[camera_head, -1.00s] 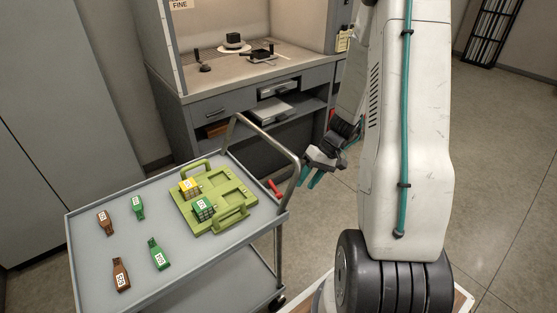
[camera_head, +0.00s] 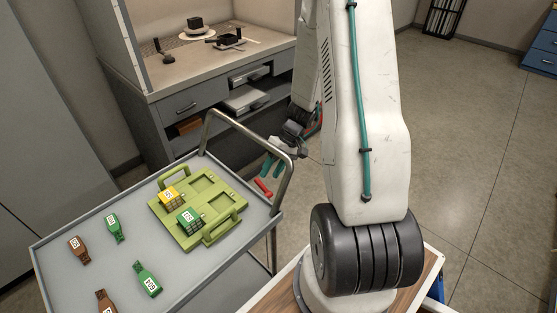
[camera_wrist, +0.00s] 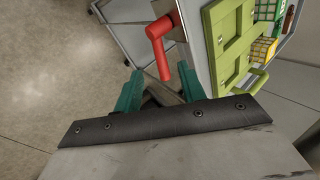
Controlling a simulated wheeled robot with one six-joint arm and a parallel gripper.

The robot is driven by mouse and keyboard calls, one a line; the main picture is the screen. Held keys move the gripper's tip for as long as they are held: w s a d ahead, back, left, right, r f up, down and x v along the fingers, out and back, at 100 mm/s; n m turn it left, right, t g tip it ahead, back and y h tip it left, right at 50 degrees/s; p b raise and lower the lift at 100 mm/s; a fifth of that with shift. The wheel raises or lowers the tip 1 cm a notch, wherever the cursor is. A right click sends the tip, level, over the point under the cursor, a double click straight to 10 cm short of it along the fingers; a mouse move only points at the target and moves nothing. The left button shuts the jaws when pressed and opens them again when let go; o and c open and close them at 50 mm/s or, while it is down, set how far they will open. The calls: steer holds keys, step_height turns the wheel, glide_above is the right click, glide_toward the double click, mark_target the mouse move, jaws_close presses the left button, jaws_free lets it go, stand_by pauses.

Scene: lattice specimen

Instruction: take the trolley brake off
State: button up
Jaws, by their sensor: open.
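The trolley (camera_head: 150,262) is a grey cart with a tubular push handle. A red brake lever (camera_head: 263,187) shows at its handle end, below the top tray. In the wrist view the red lever (camera_wrist: 161,52) has a thick head and a bar that points down between my fingers. My gripper (camera_head: 271,166) has teal fingers and is beside the trolley handle, close to the lever. In the wrist view my gripper (camera_wrist: 157,82) is open, with the lever bar between the fingertips in the picture. I cannot tell whether they touch it.
A green carrier (camera_head: 200,238) with a yellow-topped and a green block sits on the trolley top, with several brown and green tagged pieces. A workbench (camera_head: 200,78) stands behind. Open floor (camera_head: 470,150) lies at the right.

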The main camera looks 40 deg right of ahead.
mark_target(263, 185)
steer(key=shift+x, duration=2.15)
jaws_close()
steer(key=g, duration=0.1)
steer(key=f+m+g, duration=0.1)
steer(key=g, duration=0.1)
steer(key=shift+w, duration=0.25)
steer(key=f+m+g, duration=0.1)
steer(key=g, duration=0.2)
steer(key=shift+f, duration=0.2)
